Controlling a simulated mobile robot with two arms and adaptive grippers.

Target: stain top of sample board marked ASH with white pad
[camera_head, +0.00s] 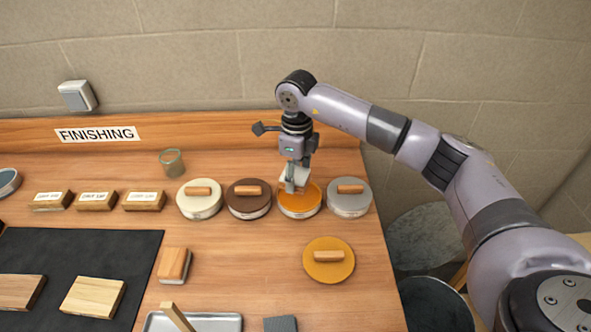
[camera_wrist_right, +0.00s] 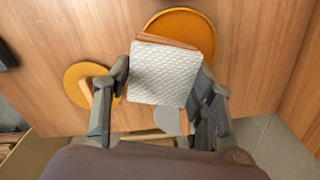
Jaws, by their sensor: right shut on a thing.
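My right gripper (camera_head: 295,180) is shut on a white textured pad (camera_wrist_right: 165,72) with a wooden edge. The gripper also shows in the right wrist view (camera_wrist_right: 160,105), a finger on each side of the pad. The pad is over or at the uncovered orange stain tin (camera_head: 300,205); I cannot tell whether it touches the stain. Two bare wooden boards lie on the black mat, a pale one (camera_head: 93,297) and a browner one (camera_head: 20,291) at the left edge. I can read no ASH mark on either. My left gripper is not in view.
Lidded cream (camera_head: 199,208), brown (camera_head: 249,206) and grey (camera_head: 349,204) tins flank the orange one. Its orange lid (camera_head: 328,270) lies in front. Labelled blocks (camera_head: 97,202), a glass (camera_head: 172,163), a wooden block (camera_head: 173,265) and a metal tray (camera_head: 218,322) stand around. The table's right edge is near.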

